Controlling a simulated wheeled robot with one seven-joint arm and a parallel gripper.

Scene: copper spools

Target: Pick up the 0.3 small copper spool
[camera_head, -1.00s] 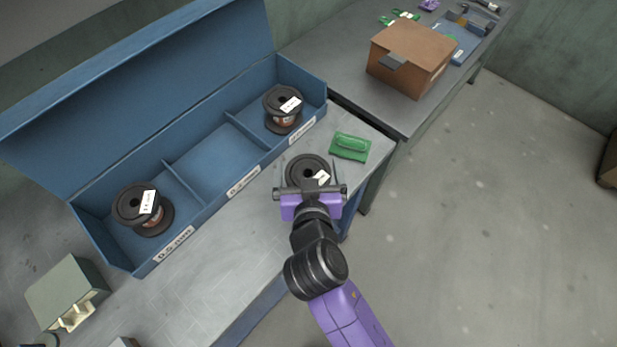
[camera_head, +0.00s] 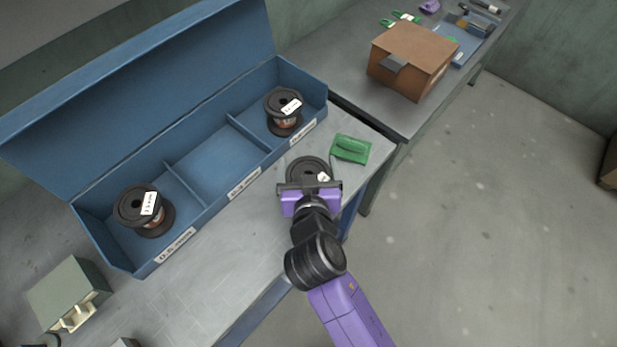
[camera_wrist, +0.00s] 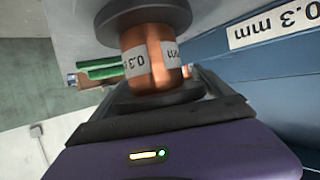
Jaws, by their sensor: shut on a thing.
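The small copper spool (camera_head: 306,166) has dark flanges and a white label. It is at the front right of the workbench, in front of the blue bin. In the wrist view its copper winding (camera_wrist: 150,56) shows, with a band reading 0.3 mm. My gripper (camera_head: 309,184) is shut on this spool, its fingers on either side of it. The fingertips are partly hidden in both views. I cannot tell whether the spool touches the bench.
The blue bin (camera_head: 208,206) holds a spool (camera_head: 284,110) in its right compartment and another (camera_head: 144,210) in its left; the middle one is empty. A green object (camera_head: 351,149) lies close right of my gripper. A cardboard box (camera_head: 412,58) stands on the farther table.

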